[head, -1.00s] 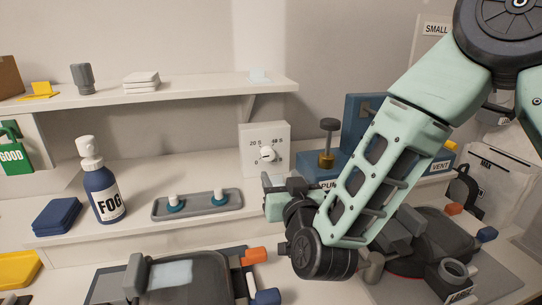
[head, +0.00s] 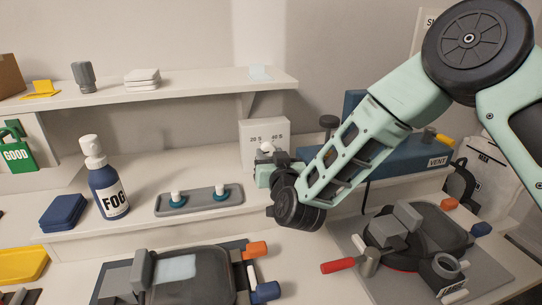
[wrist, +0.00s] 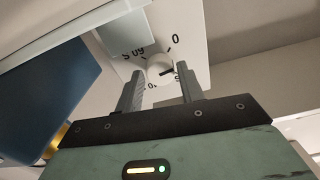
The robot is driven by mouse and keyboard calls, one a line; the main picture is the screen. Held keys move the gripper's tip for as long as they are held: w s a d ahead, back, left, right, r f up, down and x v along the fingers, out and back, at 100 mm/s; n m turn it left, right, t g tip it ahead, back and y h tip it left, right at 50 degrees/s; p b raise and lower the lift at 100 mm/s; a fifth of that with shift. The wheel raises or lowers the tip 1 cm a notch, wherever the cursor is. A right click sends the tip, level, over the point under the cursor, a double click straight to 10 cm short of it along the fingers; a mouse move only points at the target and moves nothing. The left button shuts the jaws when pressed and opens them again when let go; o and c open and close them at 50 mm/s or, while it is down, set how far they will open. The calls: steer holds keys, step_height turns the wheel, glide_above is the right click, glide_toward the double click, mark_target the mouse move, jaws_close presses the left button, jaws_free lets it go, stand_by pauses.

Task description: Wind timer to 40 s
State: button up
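The timer (head: 262,128) is a white box on the bench against the back wall, with "20 S" and "40 S" on its face. Its round white knob (wrist: 160,69) is in the middle of the dial in the wrist view, where "60 S" and "0" are readable and other labels are partly hidden by the fingers. A dark mark on the knob points right, towards a label beside the right finger. My gripper (wrist: 161,72) is open, with one finger on each side of the knob and visible gaps. In the head view my gripper (head: 268,172) covers the timer's lower part.
A blue box marked "VENT" (head: 405,163) stands right of the timer, behind my arm. A grey tray (head: 199,202) with two white-topped teal pieces lies left of it. The FOG bottle (head: 104,180) stands further left. A shelf (head: 190,96) runs above.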

steer(key=c, duration=0.5)
stand_by(1.0)
steer(key=o, duration=1)
steer(key=shift+s, duration=0.1)
steer(key=b+v, duration=0.4)
steer(key=v, duration=1.3)
steer(key=shift+s+r, duration=0.15)
steer(key=shift+s, duration=0.05)
